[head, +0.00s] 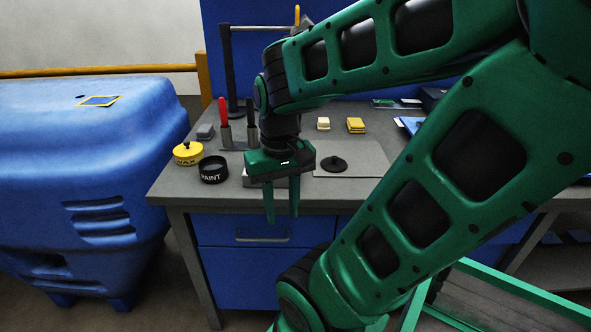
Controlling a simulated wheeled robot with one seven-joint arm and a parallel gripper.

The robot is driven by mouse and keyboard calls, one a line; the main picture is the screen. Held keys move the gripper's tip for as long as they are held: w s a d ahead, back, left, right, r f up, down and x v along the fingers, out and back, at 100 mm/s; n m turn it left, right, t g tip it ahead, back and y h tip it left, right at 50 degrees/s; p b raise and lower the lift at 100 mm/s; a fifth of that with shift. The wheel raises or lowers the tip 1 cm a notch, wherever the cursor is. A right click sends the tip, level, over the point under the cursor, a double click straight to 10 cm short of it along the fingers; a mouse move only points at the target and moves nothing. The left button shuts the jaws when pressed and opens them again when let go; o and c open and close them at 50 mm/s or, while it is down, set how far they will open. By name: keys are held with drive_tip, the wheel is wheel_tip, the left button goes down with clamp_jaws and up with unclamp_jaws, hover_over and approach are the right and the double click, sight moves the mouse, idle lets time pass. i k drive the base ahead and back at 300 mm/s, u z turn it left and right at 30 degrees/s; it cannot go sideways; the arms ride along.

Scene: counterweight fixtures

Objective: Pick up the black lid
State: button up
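The black lid (333,163), a flat disc with a small knob on top, lies on a light grey mat (365,170) on the workbench. My gripper (282,216) points down, to the left of the lid and nearer the camera. Its two green fingers are apart, with nothing seen between them. In the picture the fingers overlap the bench's front edge; their height cannot be told. A black can marked PAINT (213,176), which looks open on top, stands left of my gripper.
A blue drawer (240,262) is below the bench top (172,186).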

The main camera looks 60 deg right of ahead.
sight(334, 164)
drive_tip(key=u, duration=0.35)
drive_tip(key=k, duration=2.2)
drive_tip(key=z, duration=1)
drive_tip(key=i, duration=1.5)
drive_tip(key=u, duration=0.05)
